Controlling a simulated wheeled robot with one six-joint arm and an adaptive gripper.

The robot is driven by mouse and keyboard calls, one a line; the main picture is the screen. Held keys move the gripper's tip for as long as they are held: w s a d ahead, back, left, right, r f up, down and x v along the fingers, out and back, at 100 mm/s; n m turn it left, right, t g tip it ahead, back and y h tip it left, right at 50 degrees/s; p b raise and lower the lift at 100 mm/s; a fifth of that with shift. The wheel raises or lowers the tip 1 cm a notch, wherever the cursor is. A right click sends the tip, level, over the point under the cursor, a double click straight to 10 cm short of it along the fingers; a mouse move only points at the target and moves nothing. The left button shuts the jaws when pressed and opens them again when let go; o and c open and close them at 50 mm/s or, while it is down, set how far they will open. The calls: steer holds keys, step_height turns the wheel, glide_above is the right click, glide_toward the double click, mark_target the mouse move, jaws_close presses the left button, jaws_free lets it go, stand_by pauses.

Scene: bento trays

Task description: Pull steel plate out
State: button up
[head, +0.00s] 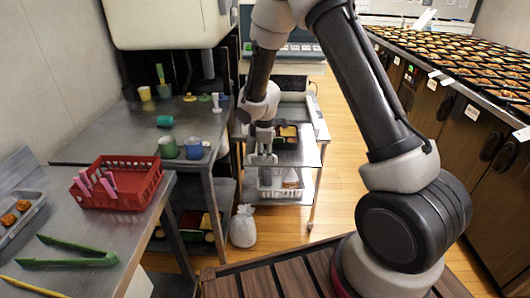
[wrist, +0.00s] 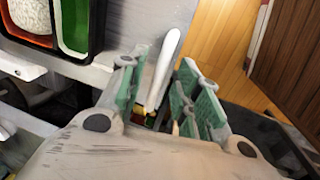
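The steel plate (head: 306,150) is a flat grey metal sheet on the cart in the middle of the head view. In the wrist view a grey metal surface (wrist: 105,77), probably the same plate, lies ahead of the fingers. My gripper (head: 263,158) points down at the plate's left part in the head view. In the wrist view my gripper (wrist: 163,95) has its green-padded fingers apart. A white, rounded bar (wrist: 164,67) shows between them, nearer the left finger. I cannot tell whether it touches either finger or belongs to the plate.
A white basket (head: 283,187) sits below the plate, and a white sack (head: 243,226) stands on the floor to its left. A table with green and blue cups (head: 167,147) is left of the cart. A red basket (head: 120,190) is nearer. Wooden floor is free to the right.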

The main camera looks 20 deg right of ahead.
step_height(320, 180, up, 12)
steer(key=s, duration=0.2)
steer(key=shift+s+a+f, duration=0.15)
steer(key=shift+a, duration=0.25)
steer(key=s+d+r+m, duration=0.4)
steer(key=s+d+r, duration=0.1)
steer(key=s, duration=0.5)
steer(key=s+d+r+m+t, duration=0.1)
steer(key=s+d+r+m, duration=0.4)
steer(key=s+r, duration=0.3)
steer(key=s+d+r+m+t, duration=0.1)
steer(key=s+d+r+m, duration=0.3)
steer(key=s, duration=0.9)
step_height(320, 180, up, 2)
steer(key=shift+s+d+r+m+y, duration=0.2)
steer(key=shift+s+d+m+y, duration=0.15)
steer(key=shift+m, duration=0.35)
